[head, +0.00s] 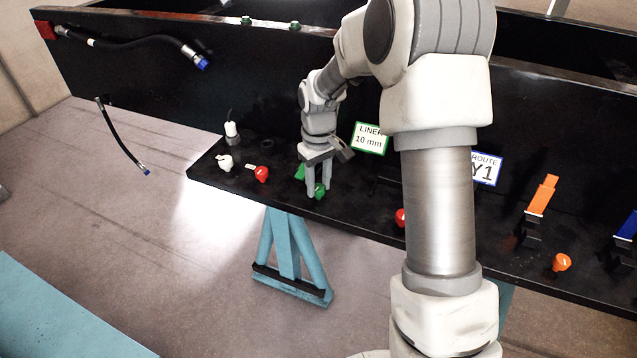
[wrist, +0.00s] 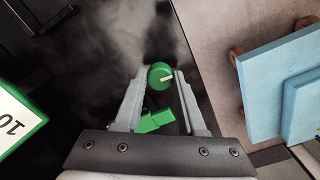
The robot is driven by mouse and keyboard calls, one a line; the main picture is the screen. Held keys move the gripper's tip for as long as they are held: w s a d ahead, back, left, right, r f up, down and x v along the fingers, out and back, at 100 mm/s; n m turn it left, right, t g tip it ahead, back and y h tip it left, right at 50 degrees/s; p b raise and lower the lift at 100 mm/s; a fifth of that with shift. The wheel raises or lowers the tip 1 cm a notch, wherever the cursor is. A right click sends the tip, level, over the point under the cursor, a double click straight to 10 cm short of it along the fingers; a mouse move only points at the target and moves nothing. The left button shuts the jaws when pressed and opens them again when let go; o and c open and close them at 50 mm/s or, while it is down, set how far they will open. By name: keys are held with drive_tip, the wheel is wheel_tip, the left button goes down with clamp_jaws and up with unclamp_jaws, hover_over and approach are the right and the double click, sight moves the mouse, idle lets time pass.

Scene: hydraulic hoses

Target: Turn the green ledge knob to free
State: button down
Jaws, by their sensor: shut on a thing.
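The green ledge knob (head: 319,191) stands on the black ledge (head: 350,215), below the green-framed "LINER 10 mm" sign. In the wrist view the round green knob (wrist: 160,76) with a white pointer mark lies between the fingertips. My gripper (head: 318,190) reaches down from above and is shut on the knob, one finger on each side; it also shows in the wrist view (wrist: 160,78). The white mark points to the right in the wrist view. A green lever-like part (wrist: 155,121) lies between the fingers, nearer the palm; part of it shows left of the fingers in the head view (head: 300,172).
Another red knob (head: 401,217) is partly behind my arm. An orange clamp (head: 541,195) and orange knob (head: 561,262) are at right. The green-framed sign (head: 370,138) stands close beside my gripper.

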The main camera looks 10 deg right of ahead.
sight(319, 188)
drive_tip(key=shift+n, duration=0.6)
drive_tip(key=c, duration=0.5)
unclamp_jaws()
wheel_tip(319, 188, up, 18)
drive_tip(key=shift+f, duration=0.25)
drive_tip(key=s+r+m+t, duration=0.2)
drive_tip(key=s+m+t, duration=0.3)
drive_tip(key=s, duration=2.1)
drive_tip(key=shift+s+r+m+t, duration=0.2)
drive_tip(key=shift+s+m+t, duration=0.1)
drive_tip(key=shift+s, duration=0.1)
